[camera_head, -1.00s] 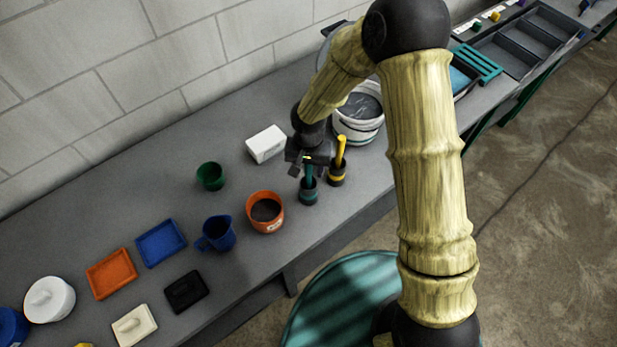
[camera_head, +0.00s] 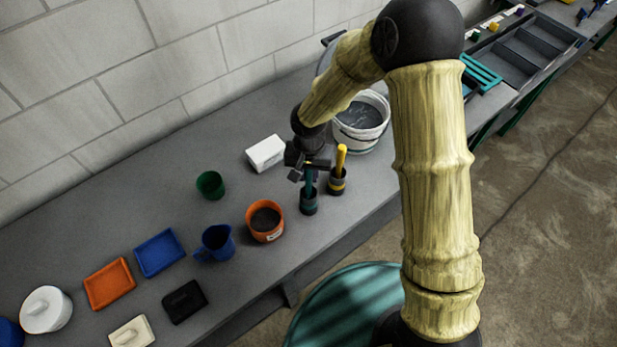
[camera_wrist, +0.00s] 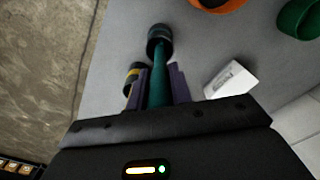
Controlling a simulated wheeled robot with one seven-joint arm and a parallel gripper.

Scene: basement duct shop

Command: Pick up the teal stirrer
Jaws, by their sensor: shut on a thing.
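The teal stirrer (camera_head: 308,179) stands upright in a small dark holder with a teal band (camera_head: 308,204) on the bench. My gripper (camera_head: 309,172) is shut on the upper part of the stirrer's shaft. In the wrist view the teal stirrer (camera_wrist: 158,85) lies between my gripper's two purple-grey fingers (camera_wrist: 160,88), and its lower end runs to the dark holder (camera_wrist: 159,36). I cannot tell whether its tip is still inside the holder.
A yellow stirrer (camera_head: 341,158) stands in its own holder close on the right. An orange pot (camera_head: 265,232), a white box (camera_head: 266,153), a green cup (camera_head: 210,184) and a white bucket (camera_head: 361,146) are nearby. A blue jug (camera_head: 216,243) stands farther left.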

